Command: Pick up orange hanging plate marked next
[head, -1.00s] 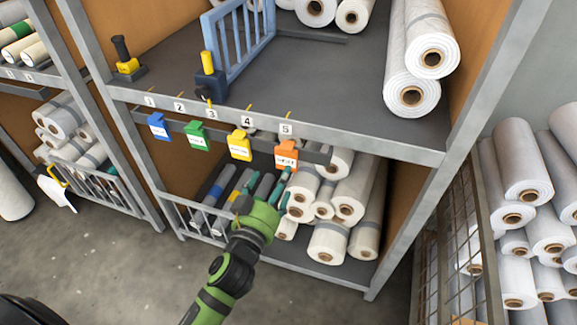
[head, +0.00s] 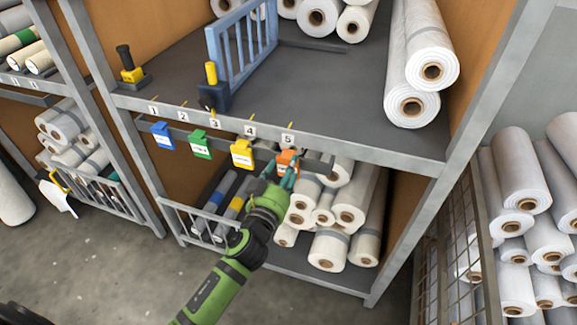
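The orange hanging plate (head: 287,161) hangs at the right end of a row of coloured plates under the shelf edge, below the label 5. Its lower part is partly hidden by my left gripper. My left gripper (head: 281,173) is at the plate, with its teal fingers on either side of it. The fingers look apart, but I cannot tell whether they touch the plate. The writing on the plate is too small to read here. My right gripper is not in view.
Blue (head: 162,136), green (head: 200,144) and yellow (head: 242,154) plates hang to the left. The grey shelf edge (head: 340,148) runs just above. White rolls (head: 330,248) fill the lower shelf behind and below my gripper. A wire cage (head: 455,250) stands at the right.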

